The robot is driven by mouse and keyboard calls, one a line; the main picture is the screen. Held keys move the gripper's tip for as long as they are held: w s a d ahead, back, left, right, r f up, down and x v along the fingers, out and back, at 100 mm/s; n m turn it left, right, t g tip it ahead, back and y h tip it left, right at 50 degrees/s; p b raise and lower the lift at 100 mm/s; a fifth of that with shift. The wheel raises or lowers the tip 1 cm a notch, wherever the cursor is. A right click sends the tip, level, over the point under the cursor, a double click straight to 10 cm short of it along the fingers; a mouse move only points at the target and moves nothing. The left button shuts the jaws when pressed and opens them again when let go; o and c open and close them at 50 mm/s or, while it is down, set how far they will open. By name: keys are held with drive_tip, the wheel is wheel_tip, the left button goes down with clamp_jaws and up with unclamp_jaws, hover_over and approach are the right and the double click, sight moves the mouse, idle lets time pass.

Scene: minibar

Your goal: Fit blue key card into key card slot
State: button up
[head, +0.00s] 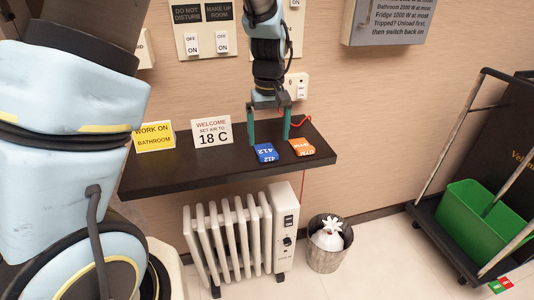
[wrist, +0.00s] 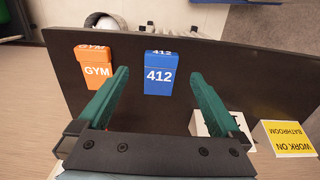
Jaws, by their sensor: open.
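The blue key card (head: 266,153), marked 412, lies on the dark shelf (head: 180,178) near its front edge. It also shows in the wrist view (wrist: 158,80). My gripper (head: 269,141) is open and empty, pointing down at the shelf. In the wrist view the blue card lies ahead, between the lines of the two green fingers, and neither finger visibly touches it. A white wall box (head: 144,50) ending in the letters RD is mostly hidden by my own body at the left; I cannot tell whether it is the key card slot.
An orange GYM card (head: 302,147) lies right of the blue one. A WELCOME sign (head: 212,131) and a yellow sign (head: 154,137) stand on the shelf at left. A socket (head: 298,86) with a red cord is behind. A heater (head: 240,235) and bin (head: 327,245) stand below.

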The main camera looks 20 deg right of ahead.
sight(269, 155)
drive_tip(key=shift+s+a+f+p, duration=0.1)
drive_tip(key=shift+f+p, duration=0.15)
drive_tip(key=shift+f, duration=0.65)
drive_tip(key=shift+s+f+p, duration=0.15)
drive_tip(key=shift+f+p, duration=0.15)
drive_tip(key=shift+f, duration=0.65)
drive_tip(key=shift+s+a+f+p, duration=0.1)
drive_tip(key=shift+f+p, duration=0.15)
drive_tip(key=shift+f, duration=0.65)
drive_tip(key=shift+c, duration=0.2)
drive_tip(key=c, duration=1.3)
drive_tip(key=shift+c, duration=0.2)
drive_tip(key=shift+d+r, duration=0.1)
drive_tip(key=shift+r, duration=0.05)
